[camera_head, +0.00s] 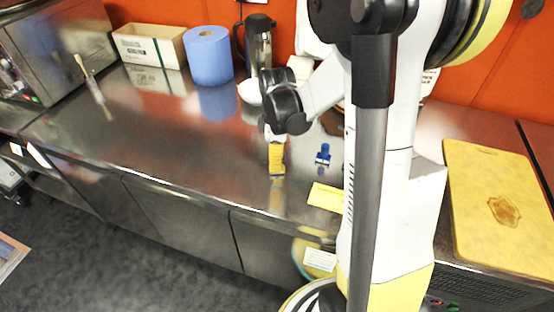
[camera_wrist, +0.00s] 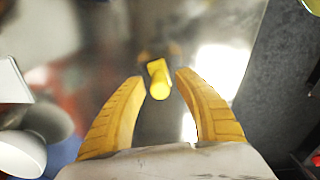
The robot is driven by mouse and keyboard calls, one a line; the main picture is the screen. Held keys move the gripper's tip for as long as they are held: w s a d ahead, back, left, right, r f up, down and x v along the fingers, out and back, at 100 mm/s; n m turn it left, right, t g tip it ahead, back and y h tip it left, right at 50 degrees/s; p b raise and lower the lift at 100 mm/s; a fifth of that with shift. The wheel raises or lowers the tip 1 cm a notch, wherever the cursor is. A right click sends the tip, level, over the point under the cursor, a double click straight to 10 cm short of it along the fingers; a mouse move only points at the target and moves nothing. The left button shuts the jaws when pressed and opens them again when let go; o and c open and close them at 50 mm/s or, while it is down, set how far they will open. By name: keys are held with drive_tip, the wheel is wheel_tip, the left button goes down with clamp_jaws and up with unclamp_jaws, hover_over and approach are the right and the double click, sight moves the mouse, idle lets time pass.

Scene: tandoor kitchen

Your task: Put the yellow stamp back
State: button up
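The yellow stamp (camera_wrist: 158,82) shows in the wrist view as a small yellow piece with a rounded end, beyond and between the fingertips of my gripper (camera_wrist: 150,78). My gripper is open, with a finger on either side of the line to the stamp and a clear gap to each. In the head view my gripper (camera_head: 277,160) points down over the steel counter, and I cannot make out the yellow stamp apart from the yellow fingers. A blue stamp (camera_head: 323,155) stands upright on the counter to the right. A flat yellow piece (camera_head: 326,197) lies near the front edge.
The steel counter (camera_head: 150,130) is clear to the left. At the back stand a carton (camera_head: 150,46), a blue paper roll (camera_head: 209,56) and a flask (camera_head: 259,45). A yellow cutting board (camera_head: 500,205) is at right, beyond my arm.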

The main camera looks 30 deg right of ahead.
wheel_tip(320, 180, up, 12)
drive_tip(key=p, duration=0.5)
drive_tip(key=s+a+r+m+t, duration=0.3)
drive_tip(key=s+a+m, duration=0.2)
drive_tip(key=a, duration=0.1)
drive_tip(key=s+a+r+m+t, duration=0.4)
drive_tip(key=s+a+m, duration=0.1)
drive_tip(key=a, duration=0.2)
drive_tip(key=shift+s+a+r, duration=0.25)
drive_tip(key=shift+s, duration=0.15)
drive_tip(key=shift+f+b, duration=0.7)
drive_tip(key=shift+b, duration=0.2)
